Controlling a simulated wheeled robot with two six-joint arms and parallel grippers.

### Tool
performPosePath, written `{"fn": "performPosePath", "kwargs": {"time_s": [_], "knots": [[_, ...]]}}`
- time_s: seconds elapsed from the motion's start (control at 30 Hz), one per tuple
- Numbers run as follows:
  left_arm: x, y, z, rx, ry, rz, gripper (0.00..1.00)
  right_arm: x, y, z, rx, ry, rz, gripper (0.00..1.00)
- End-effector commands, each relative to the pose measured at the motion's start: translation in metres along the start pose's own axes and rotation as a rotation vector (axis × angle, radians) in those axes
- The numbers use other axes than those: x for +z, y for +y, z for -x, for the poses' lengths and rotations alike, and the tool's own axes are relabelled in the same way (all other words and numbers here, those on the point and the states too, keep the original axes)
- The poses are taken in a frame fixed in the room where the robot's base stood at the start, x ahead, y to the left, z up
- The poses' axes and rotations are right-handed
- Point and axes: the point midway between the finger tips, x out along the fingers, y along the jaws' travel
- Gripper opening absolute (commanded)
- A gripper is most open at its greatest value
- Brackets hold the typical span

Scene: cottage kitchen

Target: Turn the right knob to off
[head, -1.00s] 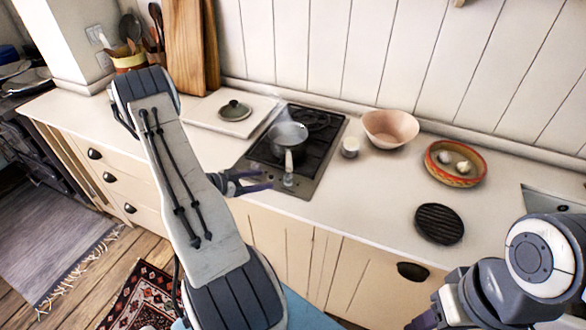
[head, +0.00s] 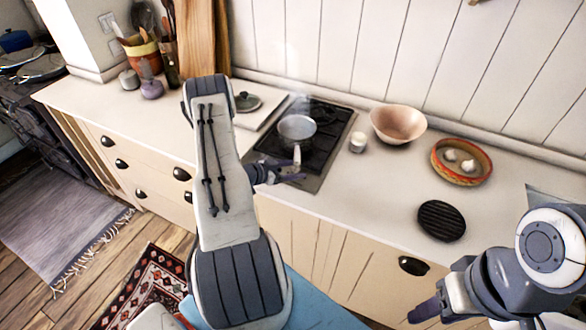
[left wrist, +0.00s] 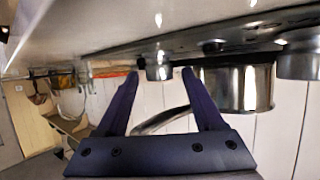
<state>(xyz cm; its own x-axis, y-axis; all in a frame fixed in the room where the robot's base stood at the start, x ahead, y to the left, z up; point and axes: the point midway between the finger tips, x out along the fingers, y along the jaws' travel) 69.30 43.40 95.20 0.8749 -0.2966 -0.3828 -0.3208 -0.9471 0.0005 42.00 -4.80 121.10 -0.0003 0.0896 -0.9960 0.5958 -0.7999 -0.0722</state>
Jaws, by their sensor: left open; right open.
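The hob (head: 318,183) is set in the counter, with a steel saucepan (head: 297,128) on it. My left gripper (head: 292,171) is open at the hob's front edge, below the saucepan's handle, and covers the knob area in the head view. In the left wrist view, where the counter is at the top, a small metal knob (left wrist: 158,68) shows between the open fingers (left wrist: 158,92), ahead of the tips. I cannot tell which knob it is or how it is turned. The saucepan (left wrist: 245,88) is right of the fingers. My right gripper (head: 425,311) is open at the lower right.
Right of the hob are a white candle-like cup (head: 357,143), a pink bowl (head: 398,126), a dish with garlic (head: 462,162) and a black round trivet (head: 441,221). A pot lid (head: 246,103) lies left of the hob.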

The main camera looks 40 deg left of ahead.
Motion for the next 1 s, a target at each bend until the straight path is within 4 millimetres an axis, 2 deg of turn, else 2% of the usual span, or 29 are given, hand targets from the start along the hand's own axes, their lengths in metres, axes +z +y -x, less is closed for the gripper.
{"fn": "performPosePath", "kwargs": {"time_s": [0.07,0.1,0.23,0.43,0.8,1.0], "knots": [[0.000,0.000,0.000,0.000,0.000,0.000,0.65,0.000,0.000,0.000,0.000,0.000,0.000,0.50],[0.000,0.000,0.000,0.000,0.000,0.000,0.50,0.000,0.000,0.000,0.000,0.000,0.000,0.50],[0.000,0.000,0.000,0.000,0.000,0.000,0.00,0.000,0.000,0.000,0.000,0.000,0.000,0.50],[0.001,-0.001,-0.001,0.016,0.003,-0.010,0.00,0.000,0.000,-0.005,0.000,0.000,-0.001,0.50],[0.004,-0.006,-0.003,0.272,0.006,-0.122,0.00,0.003,0.004,-0.051,0.000,0.000,-0.004,0.50],[0.000,-0.006,-0.001,0.359,0.003,-0.152,0.00,0.003,0.004,-0.059,0.000,0.000,-0.004,0.50]]}}
